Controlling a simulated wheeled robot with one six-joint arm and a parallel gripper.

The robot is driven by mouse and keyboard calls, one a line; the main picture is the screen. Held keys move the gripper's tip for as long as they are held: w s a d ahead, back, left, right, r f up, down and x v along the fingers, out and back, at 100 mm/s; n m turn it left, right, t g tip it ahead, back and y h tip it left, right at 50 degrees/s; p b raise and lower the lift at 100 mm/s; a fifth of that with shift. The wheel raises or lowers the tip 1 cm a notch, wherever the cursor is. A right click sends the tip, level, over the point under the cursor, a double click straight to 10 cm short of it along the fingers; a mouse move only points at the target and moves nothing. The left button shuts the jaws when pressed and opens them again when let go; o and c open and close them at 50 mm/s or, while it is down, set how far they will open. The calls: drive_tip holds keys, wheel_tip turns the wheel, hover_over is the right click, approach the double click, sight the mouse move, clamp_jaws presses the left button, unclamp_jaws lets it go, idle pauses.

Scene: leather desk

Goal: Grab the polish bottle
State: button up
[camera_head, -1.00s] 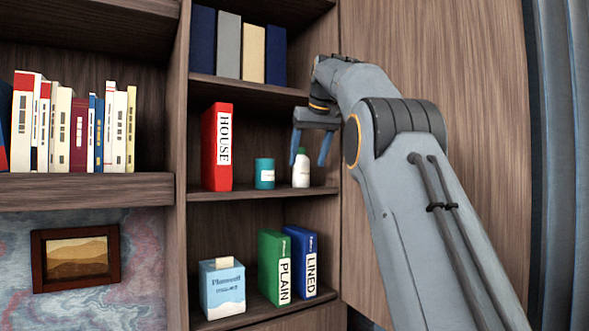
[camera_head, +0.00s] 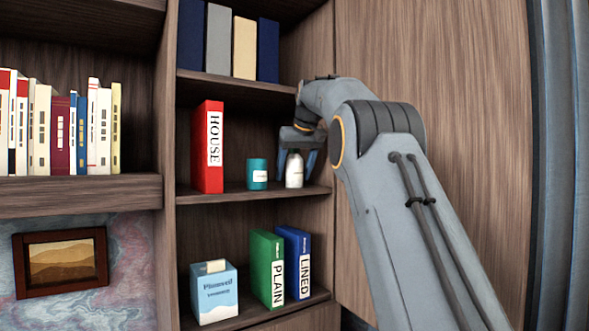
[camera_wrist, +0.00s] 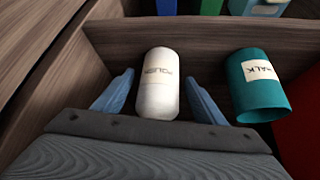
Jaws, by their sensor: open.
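The polish bottle (camera_head: 294,171) is white and stands upright on the middle shelf, at its right end. In the wrist view the bottle (camera_wrist: 159,84) shows a label reading "POLISH", partly legible, and sits between the two blue fingers. My gripper (camera_wrist: 158,95) is open, with one finger on each side of the bottle and small gaps visible.
A teal can (camera_head: 257,174) stands just left of the bottle; its label shows in the wrist view (camera_wrist: 258,85). The shelf's wooden side wall (camera_head: 325,130) is close on the right. A box (camera_head: 214,293) and binders stand below.

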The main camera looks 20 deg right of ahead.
drive_tip(key=c, duration=1.3)
drive_tip(key=shift+r, duration=0.2)
